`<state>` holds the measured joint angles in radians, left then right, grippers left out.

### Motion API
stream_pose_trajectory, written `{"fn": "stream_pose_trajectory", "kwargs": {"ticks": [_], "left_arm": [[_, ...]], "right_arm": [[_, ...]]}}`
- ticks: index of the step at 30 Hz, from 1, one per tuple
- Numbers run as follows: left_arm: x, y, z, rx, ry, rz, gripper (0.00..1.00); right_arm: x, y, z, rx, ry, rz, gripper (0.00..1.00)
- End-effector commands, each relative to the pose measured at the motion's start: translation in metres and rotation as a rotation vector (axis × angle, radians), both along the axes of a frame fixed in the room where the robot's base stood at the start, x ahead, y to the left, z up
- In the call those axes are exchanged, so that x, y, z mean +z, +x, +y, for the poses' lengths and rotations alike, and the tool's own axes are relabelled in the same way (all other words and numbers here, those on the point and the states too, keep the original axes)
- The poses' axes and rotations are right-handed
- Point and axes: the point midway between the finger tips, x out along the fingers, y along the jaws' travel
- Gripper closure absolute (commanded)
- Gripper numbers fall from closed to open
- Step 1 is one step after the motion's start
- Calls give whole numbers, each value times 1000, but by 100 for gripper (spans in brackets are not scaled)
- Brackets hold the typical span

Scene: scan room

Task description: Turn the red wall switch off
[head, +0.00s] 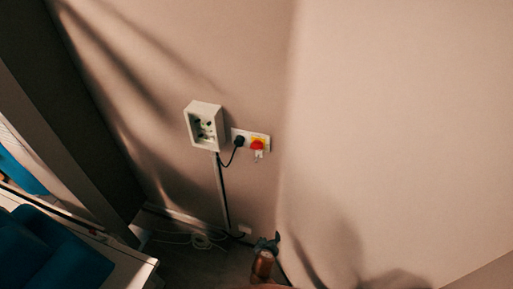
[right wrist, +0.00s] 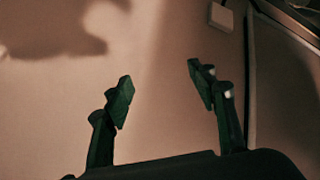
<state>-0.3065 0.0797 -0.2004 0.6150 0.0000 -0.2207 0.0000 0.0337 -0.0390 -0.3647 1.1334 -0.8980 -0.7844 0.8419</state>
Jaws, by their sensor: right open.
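The red wall switch (head: 257,144) sits on a yellow backing at the right end of a white wall plate (head: 248,134). A black plug with a cord is in the plate's left part. My right gripper (head: 268,242) is well below the switch in the head view, apart from it, near the wall's lower edge. In the right wrist view its two dark fingers (right wrist: 160,88) are spread with nothing between them. I cannot make out the red switch in that view. My left gripper is not in view.
A white wall box (head: 204,126) stands out just left of the plate, with a vertical conduit (head: 221,190) below it. A wall corner runs right of the switch. A loose white cable (head: 200,241) lies low. Blue furniture (head: 50,255) is at lower left.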

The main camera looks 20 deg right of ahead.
Motion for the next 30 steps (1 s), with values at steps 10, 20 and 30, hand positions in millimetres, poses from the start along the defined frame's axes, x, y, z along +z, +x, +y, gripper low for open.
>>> {"fn": "stream_pose_trajectory", "kwargs": {"ticks": [10,20,30], "left_arm": [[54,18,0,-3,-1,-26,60],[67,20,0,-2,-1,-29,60],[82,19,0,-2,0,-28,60]], "right_arm": [[363,105,52,-236,-1,-674,48],[475,102,60,-326,47,-921,48],[475,143,31,-326,45,-920,48]]}}
